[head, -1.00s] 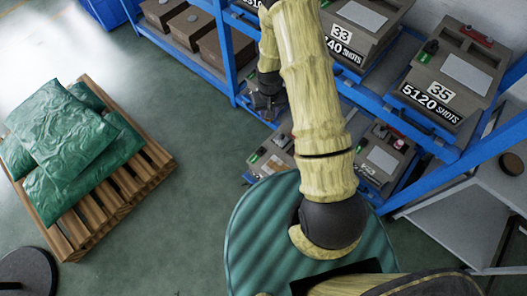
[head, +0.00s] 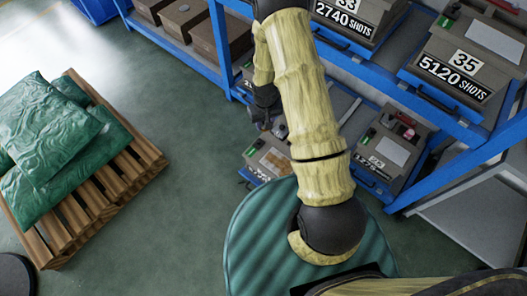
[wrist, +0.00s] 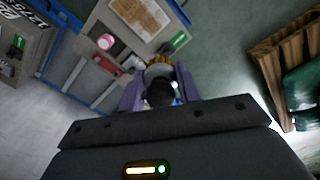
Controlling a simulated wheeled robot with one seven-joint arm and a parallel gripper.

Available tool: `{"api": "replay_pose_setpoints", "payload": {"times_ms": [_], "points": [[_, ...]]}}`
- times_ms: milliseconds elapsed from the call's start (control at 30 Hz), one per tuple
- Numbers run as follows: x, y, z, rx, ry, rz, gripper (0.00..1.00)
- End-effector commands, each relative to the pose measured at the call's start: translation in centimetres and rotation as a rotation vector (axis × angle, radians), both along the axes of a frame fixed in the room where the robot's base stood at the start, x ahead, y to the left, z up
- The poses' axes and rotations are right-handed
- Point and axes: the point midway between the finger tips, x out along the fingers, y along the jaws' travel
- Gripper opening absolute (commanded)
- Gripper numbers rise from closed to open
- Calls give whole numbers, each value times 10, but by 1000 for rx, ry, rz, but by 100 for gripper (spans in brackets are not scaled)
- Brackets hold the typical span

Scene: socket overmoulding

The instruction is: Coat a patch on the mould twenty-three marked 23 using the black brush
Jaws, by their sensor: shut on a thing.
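My gripper (head: 264,112) hangs beside the lower shelf in the head view, partly hidden by my forearm. In the wrist view its purple fingers (wrist: 160,88) are shut on the black brush (wrist: 159,92), whose tan bristle end points away from my palm. A grey-brown mould (head: 252,158) with a tan patch lies low on the shelf, just below my gripper. A mould with a tan patch (wrist: 140,14) also shows ahead of the brush in the wrist view. The brush appears apart from it. No number 23 is readable; my arm hides part of the lower shelf.
Another mould (head: 384,153) with a red item sits on the lower shelf, right of my arm. A wooden pallet (head: 140,160) with green sacks stands left. Floor between is clear.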

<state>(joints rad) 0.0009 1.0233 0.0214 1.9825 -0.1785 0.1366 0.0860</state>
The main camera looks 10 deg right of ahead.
Motion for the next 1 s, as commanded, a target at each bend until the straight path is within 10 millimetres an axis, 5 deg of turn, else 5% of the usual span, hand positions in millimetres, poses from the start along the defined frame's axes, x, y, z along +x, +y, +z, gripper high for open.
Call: {"api": "replay_pose_setpoints", "payload": {"times_ms": [33, 500, 700, 1000], "points": [[0, 0, -26, 0, 1, 7, 11], [-2, 5, -144, 4, 1, 76, 11], [-2, 6, -166, 5, -1, 92, 11], [-2, 8, -164, 5, 0, 96, 11]]}}
